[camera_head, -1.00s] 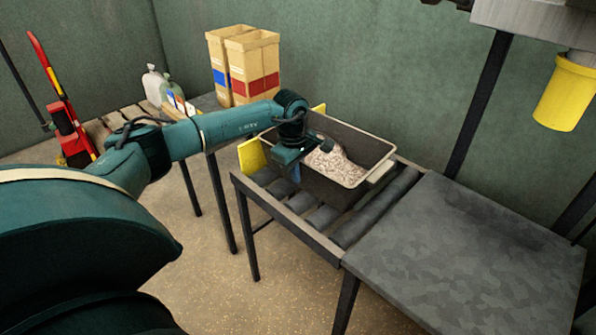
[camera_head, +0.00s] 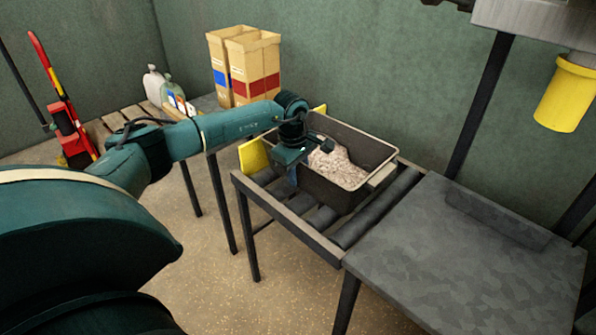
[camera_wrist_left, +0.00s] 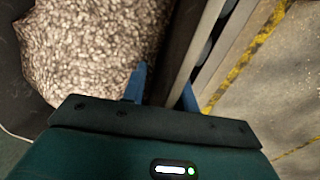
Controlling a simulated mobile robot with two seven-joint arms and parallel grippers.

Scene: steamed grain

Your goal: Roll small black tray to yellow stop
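The small black tray (camera_head: 332,191) holds pale grain (camera_head: 338,166) and sits on a roller conveyor (camera_head: 375,215). A yellow stop (camera_head: 253,156) stands at the conveyor's left end, left of the tray. More yellow (camera_head: 320,110) shows behind the tray's far left corner. My left gripper (camera_head: 294,177) is at the tray's near left corner. In the left wrist view its two blue fingers (camera_wrist_left: 163,90) are spread, one on the grain side and one outside, with the tray wall (camera_wrist_left: 178,50) between them. Contact is unclear. My right gripper is out of view.
A grey table (camera_head: 470,255) adjoins the conveyor's right end. A yellow cylinder (camera_head: 565,95) hangs at the upper right.

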